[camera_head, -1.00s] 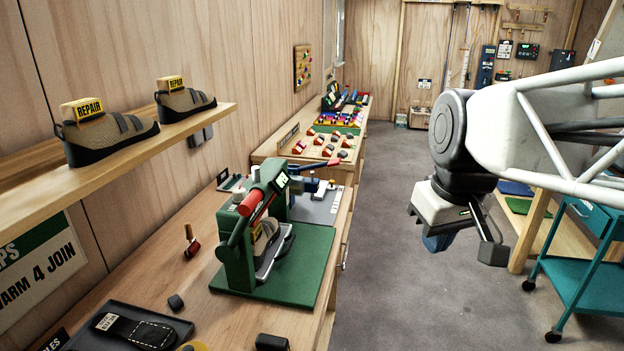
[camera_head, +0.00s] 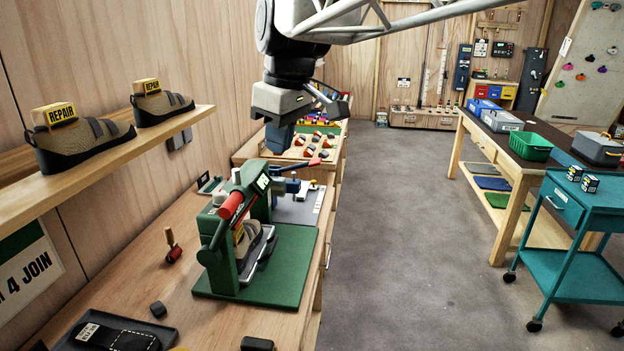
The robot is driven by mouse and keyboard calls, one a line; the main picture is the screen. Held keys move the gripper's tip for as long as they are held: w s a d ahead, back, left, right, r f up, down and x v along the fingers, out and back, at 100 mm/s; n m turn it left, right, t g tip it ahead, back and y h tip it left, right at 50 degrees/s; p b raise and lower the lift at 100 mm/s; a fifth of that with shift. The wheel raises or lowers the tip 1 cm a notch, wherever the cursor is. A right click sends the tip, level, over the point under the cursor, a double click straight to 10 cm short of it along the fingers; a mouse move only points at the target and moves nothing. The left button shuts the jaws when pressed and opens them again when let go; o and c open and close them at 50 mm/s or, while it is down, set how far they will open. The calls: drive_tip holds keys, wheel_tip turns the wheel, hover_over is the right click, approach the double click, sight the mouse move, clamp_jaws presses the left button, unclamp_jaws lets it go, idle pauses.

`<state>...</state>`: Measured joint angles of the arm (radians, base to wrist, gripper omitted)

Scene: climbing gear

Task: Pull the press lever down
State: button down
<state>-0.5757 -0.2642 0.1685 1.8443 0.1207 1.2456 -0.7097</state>
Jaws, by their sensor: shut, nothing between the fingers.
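A green press (camera_head: 225,260) stands on a green base plate on the wooden bench at the left. Its lever has a red grip (camera_head: 231,205) and is raised, slanting up to the right. A climbing shoe (camera_head: 247,239) sits inside the press under the lever. My gripper (camera_head: 280,140) hangs from my arm above and behind the press, higher than the lever and apart from it. The fingers point down, shut and empty. The fingertips are small in this view.
A shelf (camera_head: 110,155) with two shoes tagged REPAIR juts from the left wall. The floor (camera_head: 410,240) is clear. A teal cart (camera_head: 575,220) stands at the right.

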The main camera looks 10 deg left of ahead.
drive_tip(key=a+r+n, duration=0.3)
drive_tip(key=a, duration=0.8)
drive_tip(key=shift+s+r+n+g, duration=0.2)
drive_tip(key=shift+r+n+g, duration=0.1)
drive_tip(key=shift+g, duration=0.1)
drive_tip(key=shift+a+f, duration=0.1)
drive_tip(key=shift+f, duration=0.1)
drive_tip(key=shift+d+f, duration=0.2)
drive_tip(key=shift+f, duration=6.2)
drive_tip(key=shift+d+f, duration=0.1)
drive_tip(key=shift+d, duration=0.05)
